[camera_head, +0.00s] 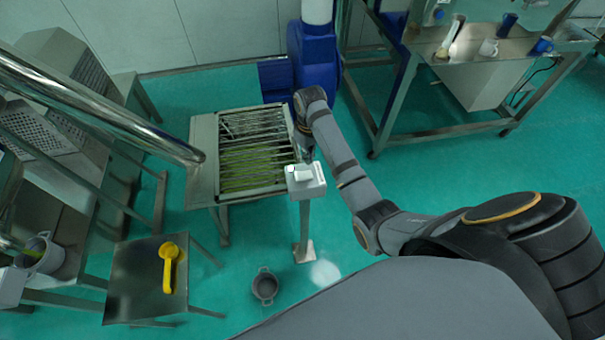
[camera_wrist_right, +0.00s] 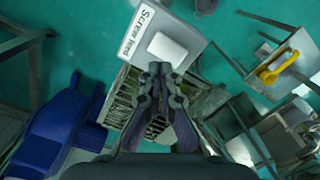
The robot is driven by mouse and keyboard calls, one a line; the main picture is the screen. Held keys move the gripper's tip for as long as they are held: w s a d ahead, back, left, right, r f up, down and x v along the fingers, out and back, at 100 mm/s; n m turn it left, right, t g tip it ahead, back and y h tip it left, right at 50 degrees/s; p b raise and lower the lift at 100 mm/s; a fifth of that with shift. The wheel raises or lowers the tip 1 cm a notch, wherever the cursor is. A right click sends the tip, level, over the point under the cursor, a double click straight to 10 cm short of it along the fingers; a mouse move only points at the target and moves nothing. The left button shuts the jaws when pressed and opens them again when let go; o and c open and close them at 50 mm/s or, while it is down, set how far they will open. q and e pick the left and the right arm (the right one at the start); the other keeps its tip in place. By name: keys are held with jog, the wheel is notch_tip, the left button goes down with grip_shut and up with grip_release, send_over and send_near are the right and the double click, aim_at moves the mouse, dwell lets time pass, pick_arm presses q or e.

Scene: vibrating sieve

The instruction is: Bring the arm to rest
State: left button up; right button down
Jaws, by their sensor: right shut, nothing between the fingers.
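My right arm reaches in from the right in the head view. Its gripper (camera_head: 306,156) is over the right edge of the sieve, just behind the white control box (camera_head: 312,190) on its post. In the right wrist view the two fingers of the right gripper (camera_wrist_right: 160,70) are together with nothing between them. Their tips appear beside the white button of the control box (camera_wrist_right: 193,20); I cannot tell whether they touch it. My left gripper is in neither view.
The slatted sieve (camera_head: 203,160) stands by a blue machine (camera_head: 312,60). A small table (camera_head: 125,290) with a yellow scoop (camera_head: 169,266) is at lower left, a grey pot (camera_head: 265,287) is on the floor, and a steel table (camera_head: 470,65) is at back right. Green floor is open between them.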

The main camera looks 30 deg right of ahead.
dwell(0.4)
jog(key=shift+t, duration=0.3)
jog(key=s+f, duration=0.1)
jog(key=s, duration=0.1)
jog(key=s+f, duration=0.1)
jog(key=s, duration=0.1)
jog(key=shift+f, duration=0.2)
jog(key=s+a+r+m+t, duration=0.1)
jog(key=s+r+m+t, duration=0.2)
jog(key=s, duration=1.4)
notch_tip(320, 180, down, 34)
jog(key=s+d+g+b, duration=0.1)
jog(key=s+d+b, duration=0.2)
jog(key=b, duration=0.5)
jog(key=s+f+g+b, duration=0.1)
jog(key=s+f+b, duration=0.4)
jog(key=s+f, duration=1.2)
notch_tip(320, 180, down, 4)
jog(key=shift+s+d+r+h, duration=0.1)
jog(key=shift+s+d+h, duration=0.25)
jog(key=shift+h, duration=0.05)
